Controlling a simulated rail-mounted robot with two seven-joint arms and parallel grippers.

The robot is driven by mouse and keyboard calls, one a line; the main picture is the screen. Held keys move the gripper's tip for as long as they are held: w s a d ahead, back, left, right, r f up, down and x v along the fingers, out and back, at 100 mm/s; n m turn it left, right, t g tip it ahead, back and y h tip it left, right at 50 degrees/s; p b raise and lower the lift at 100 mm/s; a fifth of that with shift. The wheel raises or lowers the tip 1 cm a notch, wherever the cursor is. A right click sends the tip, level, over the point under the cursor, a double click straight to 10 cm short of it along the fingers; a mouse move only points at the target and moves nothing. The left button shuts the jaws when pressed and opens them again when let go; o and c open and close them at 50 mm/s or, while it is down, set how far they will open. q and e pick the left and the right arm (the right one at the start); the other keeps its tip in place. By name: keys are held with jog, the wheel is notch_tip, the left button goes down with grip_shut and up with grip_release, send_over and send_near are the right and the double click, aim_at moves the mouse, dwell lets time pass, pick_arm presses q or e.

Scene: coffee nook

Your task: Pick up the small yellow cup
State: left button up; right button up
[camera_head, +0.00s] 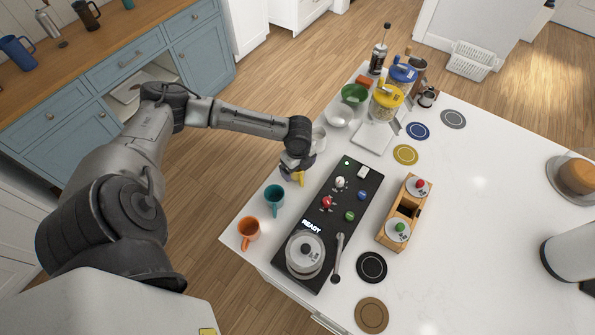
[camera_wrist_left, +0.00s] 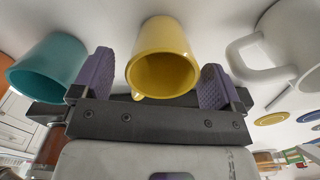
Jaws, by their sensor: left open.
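The small yellow cup (camera_wrist_left: 165,38) stands between the two purple fingers of my left gripper (camera_wrist_left: 155,82) in the left wrist view, with a gap on both sides. The fingers are open. In the head view my left gripper (camera_head: 297,168) is over the cup at the counter's left edge. Only a bit of the yellow cup (camera_head: 300,179) shows there; the rest is hidden. A teal cup (camera_wrist_left: 50,62) is just outside one finger, and a white mug (camera_wrist_left: 270,50) is beyond the other. My right gripper is not in view.
In the head view, the teal cup (camera_head: 274,198) and an orange cup (camera_head: 248,232) stand along the left edge.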

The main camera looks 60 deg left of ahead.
pick_arm(q)
jog(key=shift+f, duration=0.25)
jog(key=c, duration=1)
jog(key=shift+r, duration=0.1)
